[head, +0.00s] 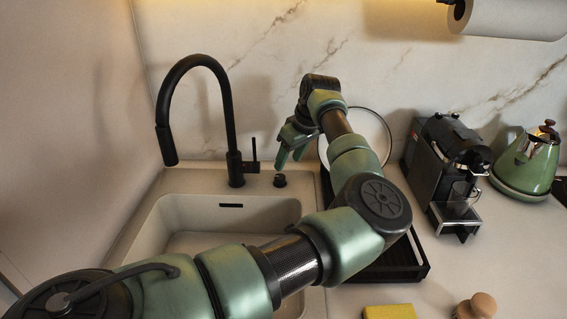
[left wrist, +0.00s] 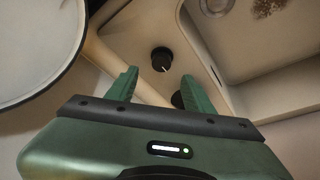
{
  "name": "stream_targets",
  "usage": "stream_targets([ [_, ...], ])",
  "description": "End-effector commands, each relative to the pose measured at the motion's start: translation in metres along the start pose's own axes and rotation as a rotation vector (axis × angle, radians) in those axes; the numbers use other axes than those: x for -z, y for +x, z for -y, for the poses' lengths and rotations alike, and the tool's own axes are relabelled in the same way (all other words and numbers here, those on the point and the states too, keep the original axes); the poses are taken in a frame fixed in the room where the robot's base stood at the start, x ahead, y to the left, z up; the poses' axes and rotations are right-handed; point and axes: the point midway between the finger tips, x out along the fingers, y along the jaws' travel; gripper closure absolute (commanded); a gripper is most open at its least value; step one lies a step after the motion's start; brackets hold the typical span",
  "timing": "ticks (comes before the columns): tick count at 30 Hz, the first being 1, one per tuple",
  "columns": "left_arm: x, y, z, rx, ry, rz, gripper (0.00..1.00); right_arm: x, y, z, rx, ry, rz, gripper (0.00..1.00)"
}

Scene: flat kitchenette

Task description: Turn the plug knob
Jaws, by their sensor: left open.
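The plug knob (head: 280,180) is a small round black knob on the counter behind the sink, to the right of the black faucet. It also shows in the left wrist view (left wrist: 161,58), with a light mark on its top, beyond the fingertips and between their lines. My right gripper is not in view.
The black faucet (head: 233,140) with its side lever stands left of the knob. The sink basin (head: 190,212) lies in front. A round plate (head: 378,125) stands in a black rack (head: 413,268) on the right, close to my arm. A coffee machine (head: 440,165) and green kettle (head: 527,163) stand farther right.

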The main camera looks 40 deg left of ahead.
Motion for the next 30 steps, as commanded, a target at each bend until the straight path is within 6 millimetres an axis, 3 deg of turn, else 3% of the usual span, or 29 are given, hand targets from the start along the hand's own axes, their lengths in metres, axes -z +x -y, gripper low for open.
stream_targets([
  [4, 0.0, 0.014, 0.0, 0.003, 0.001, 0.002, 0.48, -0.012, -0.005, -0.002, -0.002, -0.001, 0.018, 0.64],
  [15, 0.0, 0.068, 0.001, 0.002, 0.001, 0.001, 0.48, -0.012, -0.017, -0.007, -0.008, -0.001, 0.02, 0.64],
  [26, 0.0, 0.077, 0.0, 0.0, -0.001, 0.0, 0.48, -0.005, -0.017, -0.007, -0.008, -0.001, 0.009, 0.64],
  [27, 0.0, 0.077, 0.0, 0.0, 0.0, 0.0, 0.51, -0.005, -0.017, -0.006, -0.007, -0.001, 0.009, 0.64],
  [30, 0.0, 0.077, 0.0, 0.0, 0.0, 0.0, 0.78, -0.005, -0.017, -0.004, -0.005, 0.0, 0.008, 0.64],
])
